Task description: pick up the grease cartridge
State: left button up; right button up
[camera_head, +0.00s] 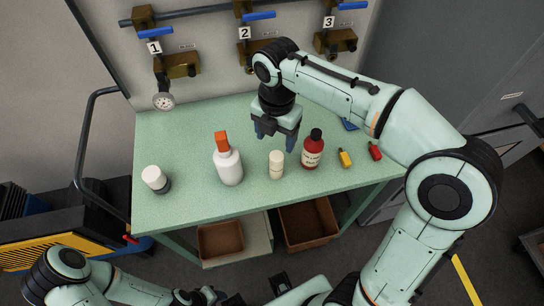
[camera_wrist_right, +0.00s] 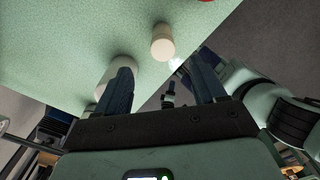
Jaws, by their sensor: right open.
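The cream cylinder (camera_head: 276,165), which looks like the grease cartridge, stands upright on the green bench top between a white bottle and a red bottle. It also shows in the right wrist view (camera_wrist_right: 162,42), beyond the fingertips. My right gripper (camera_head: 275,142) is open and empty, pointing down above the bench, just behind the cylinder in the head view and apart from it. Its two fingers also show in the right wrist view (camera_wrist_right: 158,70), with nothing between them. My left arm is low at the bottom left; its gripper (camera_head: 212,297) is partly cut off and its jaws are unclear.
The white bottle with orange cap (camera_head: 229,166) and red bottle (camera_head: 313,152) flank the cylinder closely. A white jar (camera_head: 154,178) stands at left; small yellow (camera_head: 345,158) and red (camera_head: 375,151) items lie at right. Valves and a gauge (camera_head: 163,101) are behind. The bench's (camera_head: 190,130) back left is clear.

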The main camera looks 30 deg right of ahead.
aim_at(276, 156)
jog(key=f, duration=0.5)
jog(key=shift+s+b, duration=0.3)
jog(key=shift+b, duration=0.1)
jog(key=shift+w+f, duration=0.1)
jog(key=shift+f, duration=0.45)
notch_tip(276, 156, down, 5)
jog(key=shift+f+b, duration=0.1)
jog(key=shift+b, duration=0.25)
pick_arm(q)
jog(key=shift+s+f, duration=0.3)
jog(key=shift+f, duration=0.2)
jog(key=shift+s+f, duration=0.25)
jog(key=shift+f, duration=0.25)
pick_arm(e)
jog(key=shift+c, duration=0.4)
jog(key=c, duration=1.1)
jog(key=shift+r, duration=0.2)
